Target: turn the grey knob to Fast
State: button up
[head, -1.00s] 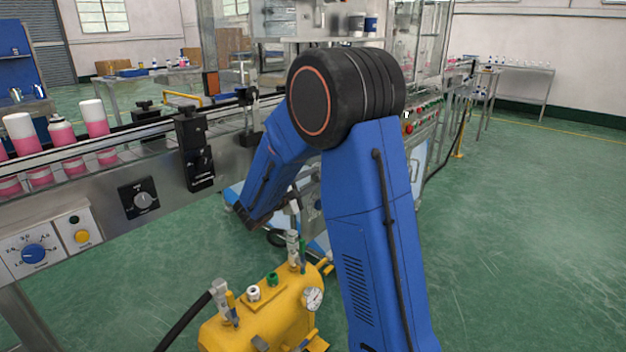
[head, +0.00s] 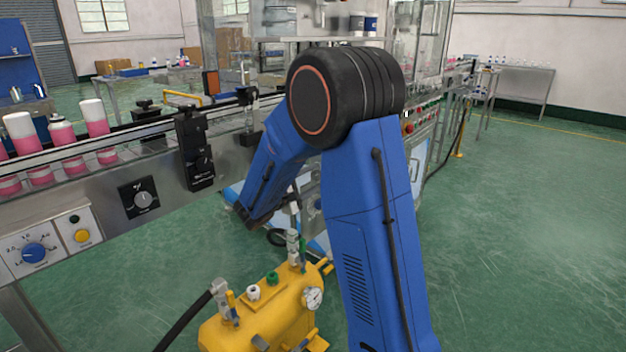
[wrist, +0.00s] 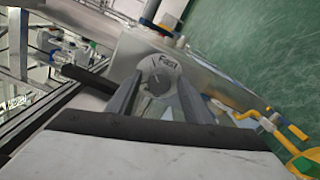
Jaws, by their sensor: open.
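The grey knob (head: 143,200) sits on a dark square plate on the front of the conveyor's side panel in the head view. My gripper (wrist: 160,86) is open, one finger on each side of that face's lower part. I cannot tell whether the fingers touch the knob, and its pointer is too small to read surely. The gripper itself is not clearly seen in the head view.
A blue dial (head: 35,253) and a yellow button (head: 82,236) are on a panel left of the knob. A black bracket (head: 194,150) stands out at its right. Pink bottles (head: 61,134) stand on the conveyor. A yellow tank (head: 262,318) stands below. Open floor lies at the right.

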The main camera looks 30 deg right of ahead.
jog(key=v, duration=1.7)
jog(key=shift+a, duration=0.2)
